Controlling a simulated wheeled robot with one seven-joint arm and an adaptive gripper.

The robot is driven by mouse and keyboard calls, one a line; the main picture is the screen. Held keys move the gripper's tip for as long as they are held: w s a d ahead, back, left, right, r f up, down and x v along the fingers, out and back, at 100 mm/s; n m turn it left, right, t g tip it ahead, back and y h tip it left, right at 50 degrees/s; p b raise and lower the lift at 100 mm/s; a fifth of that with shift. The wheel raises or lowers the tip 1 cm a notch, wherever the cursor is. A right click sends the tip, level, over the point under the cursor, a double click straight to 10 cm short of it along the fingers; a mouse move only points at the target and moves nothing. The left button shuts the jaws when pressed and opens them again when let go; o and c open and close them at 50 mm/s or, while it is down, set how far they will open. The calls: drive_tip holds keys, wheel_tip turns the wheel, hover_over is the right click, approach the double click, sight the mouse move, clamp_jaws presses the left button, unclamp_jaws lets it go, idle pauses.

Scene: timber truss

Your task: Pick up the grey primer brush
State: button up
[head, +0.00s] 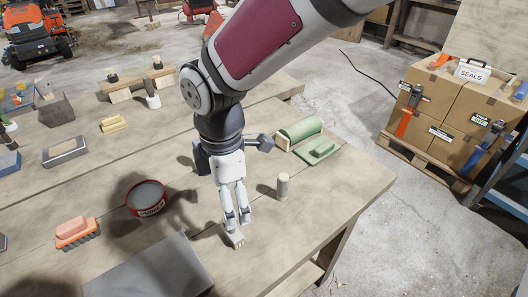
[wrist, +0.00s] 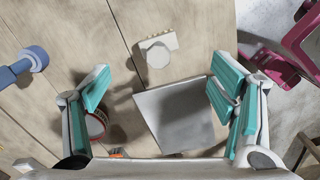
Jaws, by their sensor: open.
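The primer brush (head: 235,240) is a small pale grey piece lying on the timber table, just under my fingertips in the head view. In the wrist view the brush (wrist: 157,50) shows a rounded end and a toothed bristle edge, above the picture's middle. My gripper (head: 237,222) points down over it. In the wrist view my gripper (wrist: 160,77) has its teal finger pads spread wide, with nothing between them. The brush appears below the fingers and clear of both pads; the exact height gap is hard to tell.
A grey plate (head: 150,272) lies left of the brush, with a red primer tin (head: 148,198) and orange brush (head: 76,232) beyond. A short cylinder (head: 283,187) stands to the right. Green blocks (head: 318,151) lie farther back. The table's right edge is near; cartons (head: 430,112) stand beyond.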

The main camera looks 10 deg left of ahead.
wheel_tip(320, 180, down, 7)
drive_tip(key=shift+f, duration=0.15)
drive_tip(key=shift+a+f, duration=0.15)
drive_tip(key=shift+f, duration=1.15)
drive_tip(key=shift+a+f, duration=0.15)
drive_tip(key=shift+f, duration=1.15)
drive_tip(key=c, duration=1.2)
